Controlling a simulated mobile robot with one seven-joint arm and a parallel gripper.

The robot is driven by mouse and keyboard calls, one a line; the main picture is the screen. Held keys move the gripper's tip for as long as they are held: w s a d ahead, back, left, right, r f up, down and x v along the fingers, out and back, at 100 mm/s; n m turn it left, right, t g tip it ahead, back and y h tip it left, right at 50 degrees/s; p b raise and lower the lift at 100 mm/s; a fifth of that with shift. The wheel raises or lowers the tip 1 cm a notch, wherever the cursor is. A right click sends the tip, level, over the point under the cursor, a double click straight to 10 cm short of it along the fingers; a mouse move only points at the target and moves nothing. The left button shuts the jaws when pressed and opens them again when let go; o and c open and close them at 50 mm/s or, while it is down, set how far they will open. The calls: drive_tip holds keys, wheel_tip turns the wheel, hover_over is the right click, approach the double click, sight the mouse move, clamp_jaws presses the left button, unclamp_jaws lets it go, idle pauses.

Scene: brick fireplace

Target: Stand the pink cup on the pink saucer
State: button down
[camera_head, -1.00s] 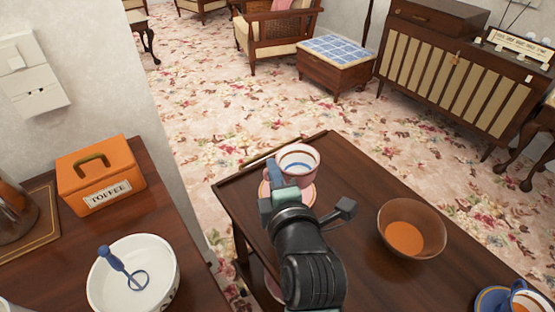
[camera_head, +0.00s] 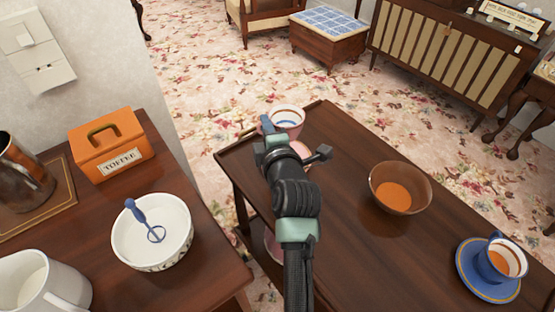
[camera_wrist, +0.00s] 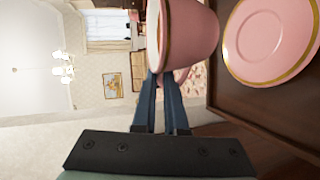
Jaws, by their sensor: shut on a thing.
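The pink cup (camera_head: 288,120) has a white inside with coloured bands and is held upright near the far left corner of the dark wooden table. My gripper (camera_head: 273,142) is shut on it; in the wrist view the gripper (camera_wrist: 165,80) grips the side of the cup (camera_wrist: 193,32). The pink saucer (camera_head: 303,152) lies on the table, partly hidden behind my wrist. In the wrist view the saucer (camera_wrist: 268,42) shows a gold rim, looks empty and appears apart from the cup, which is raised above table level.
A brown bowl (camera_head: 400,203) stands to the right on the table. A blue cup (camera_head: 491,262) sits on a blue saucer (camera_head: 470,285) farther right. A side table at left holds a white bowl (camera_head: 150,255), an orange toffee tin (camera_head: 112,158) and a white jug (camera_head: 35,285).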

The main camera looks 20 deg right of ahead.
drive_tip(key=f, duration=0.4)
drive_tip(key=shift+w+f+b, duration=0.15)
drive_tip(key=shift+w+b, duration=0.05)
drive_tip(key=shift+b, duration=0.1)
drive_tip(key=shift+f+b, duration=0.35)
drive_tip(key=shift+f, duration=1.55)
drive_tip(key=shift+f+b, duration=0.2)
drive_tip(key=shift+b, duration=0.1)
drive_tip(key=c, duration=1)
unclamp_jaws()
drive_tip(key=shift+o, duration=0.2)
drive_tip(key=shift+r, duration=0.1)
